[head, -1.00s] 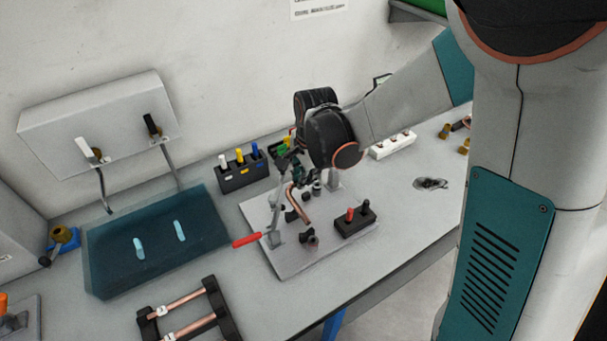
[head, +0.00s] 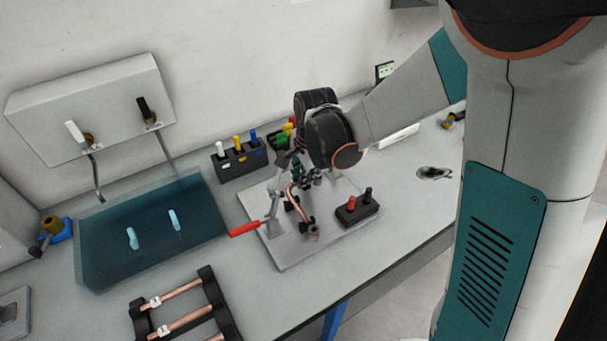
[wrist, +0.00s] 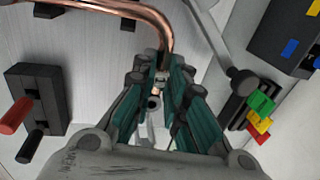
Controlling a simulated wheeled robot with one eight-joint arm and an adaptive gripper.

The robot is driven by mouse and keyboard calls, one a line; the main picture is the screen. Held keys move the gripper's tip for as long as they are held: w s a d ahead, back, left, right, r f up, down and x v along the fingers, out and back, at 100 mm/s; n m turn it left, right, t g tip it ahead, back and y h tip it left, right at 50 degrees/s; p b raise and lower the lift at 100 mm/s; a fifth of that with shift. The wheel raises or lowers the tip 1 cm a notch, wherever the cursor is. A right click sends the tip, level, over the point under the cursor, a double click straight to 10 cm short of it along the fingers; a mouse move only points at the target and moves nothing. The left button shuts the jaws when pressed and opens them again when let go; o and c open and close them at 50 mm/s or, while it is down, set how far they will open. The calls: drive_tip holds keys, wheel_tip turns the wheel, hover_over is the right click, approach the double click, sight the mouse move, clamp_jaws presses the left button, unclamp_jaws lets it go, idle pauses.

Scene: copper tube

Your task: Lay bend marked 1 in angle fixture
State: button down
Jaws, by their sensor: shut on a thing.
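The bent copper tube (head: 297,201) is in my gripper (head: 305,176), over the grey plate of the angle fixture (head: 285,250). In the wrist view the tube (wrist: 158,22) curves from the upper left down between the teal fingers of the gripper (wrist: 160,85), which are shut on its end. In the head view its free leg slopes down among the black posts (head: 313,233). I cannot tell whether it touches them. No mark 1 is readable. The wrist partly hides the fixture. A clamp with a red handle (head: 244,229) stands at the fixture's left.
A black block with red and black knobs (head: 357,208) sits right on the plate. A holder with coloured pegs (head: 237,162) stands behind. A rack with copper tubes (head: 185,312) is in front left, and a blue translucent tray (head: 150,250) is at left.

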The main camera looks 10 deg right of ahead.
drive_tip(key=shift+f+b, duration=0.25)
drive_tip(key=shift+b, duration=0.05)
drive_tip(key=c, duration=1.5)
unclamp_jaws()
drive_tip(key=shift+c, duration=0.2)
drive_tip(key=shift+r, duration=0.1)
wheel_tip(320, 180, up, 12)
drive_tip(key=s, duration=0.2)
drive_tip(key=shift+d, duration=0.4)
drive_tip(key=shift+s, duration=0.15)
drive_tip(key=s+d+r+n+t, duration=0.2)
drive_tip(key=s+d+n, duration=0.3)
drive_tip(key=s, duration=0.3)
drive_tip(key=s+d+r+n+t+b, duration=0.1)
drive_tip(key=s+d+r+n+t, duration=0.1)
drive_tip(key=s+d+n, duration=0.3)
drive_tip(key=s+n+t, duration=0.1)
drive_tip(key=s+n, duration=0.2)
drive_tip(key=s, duration=0.1)
drive_tip(key=shift+d+h, duration=0.35)
drive_tip(key=shift+h, duration=0.05)
